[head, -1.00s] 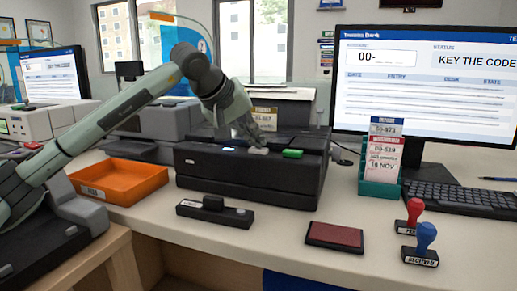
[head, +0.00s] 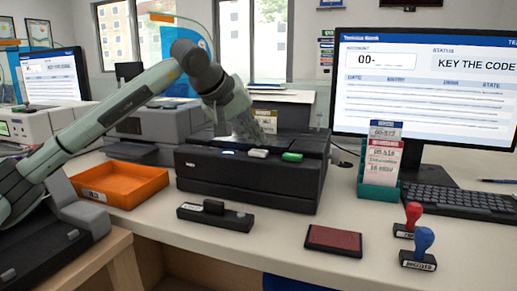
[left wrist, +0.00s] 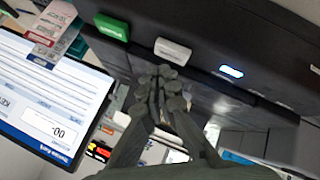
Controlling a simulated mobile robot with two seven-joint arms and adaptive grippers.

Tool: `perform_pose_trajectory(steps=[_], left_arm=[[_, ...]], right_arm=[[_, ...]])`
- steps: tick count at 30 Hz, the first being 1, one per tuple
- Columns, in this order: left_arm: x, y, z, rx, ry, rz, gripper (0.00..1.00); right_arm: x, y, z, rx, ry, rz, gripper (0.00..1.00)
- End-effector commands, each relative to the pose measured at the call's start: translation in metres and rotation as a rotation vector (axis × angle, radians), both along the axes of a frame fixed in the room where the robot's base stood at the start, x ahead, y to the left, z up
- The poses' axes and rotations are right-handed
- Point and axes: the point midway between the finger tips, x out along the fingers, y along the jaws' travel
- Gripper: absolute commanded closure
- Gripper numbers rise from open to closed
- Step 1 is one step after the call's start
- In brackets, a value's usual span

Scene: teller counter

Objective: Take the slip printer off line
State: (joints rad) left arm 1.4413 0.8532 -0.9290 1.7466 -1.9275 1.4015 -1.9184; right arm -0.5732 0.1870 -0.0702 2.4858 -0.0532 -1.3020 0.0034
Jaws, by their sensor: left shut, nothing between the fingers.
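The black slip printer (head: 245,178) sits on the counter, with a green button (head: 292,157), a pale grey button (head: 258,153) and a small lit blue indicator (head: 228,152) along its top front edge. My left gripper (head: 258,141) is over the printer's top, just behind the grey button. In the left wrist view its closed fingertips (left wrist: 163,75) are beside the grey button (left wrist: 172,50), with nothing between them. The green button (left wrist: 112,27) and blue light (left wrist: 232,71) are clear of the fingers. I cannot tell whether the fingers touch the printer. My right gripper is out of view.
A monitor (head: 425,80) reads "KEY THE CODE" at right, behind a keyboard (head: 460,199). A teal holder (head: 378,188) bears cards. An orange tray (head: 120,184), a black device (head: 214,214), a red pad (head: 333,240) and two stamps (head: 418,250) occupy the front.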

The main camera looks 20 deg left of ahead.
Motion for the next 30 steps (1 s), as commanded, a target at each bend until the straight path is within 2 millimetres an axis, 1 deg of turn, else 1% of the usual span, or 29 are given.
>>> perform_pose_trajectory(steps=[5, 8, 22, 30], left_arm=[[0.0, 0.0, 0.0, 0.0, 0.0, 0.0, 1.0], [0.0, 0.0, 0.004, 0.0, -0.001, 0.0, 1.0], [0.0, 0.0, 0.049, 0.0, -0.001, 0.0, 1.0], [0.0, 0.0, 0.05, 0.0, 0.0, 0.0, 1.0]], right_arm=[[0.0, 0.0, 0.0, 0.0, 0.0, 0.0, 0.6], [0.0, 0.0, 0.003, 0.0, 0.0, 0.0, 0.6], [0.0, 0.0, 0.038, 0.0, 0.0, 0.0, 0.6], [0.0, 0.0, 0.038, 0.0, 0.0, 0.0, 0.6]])
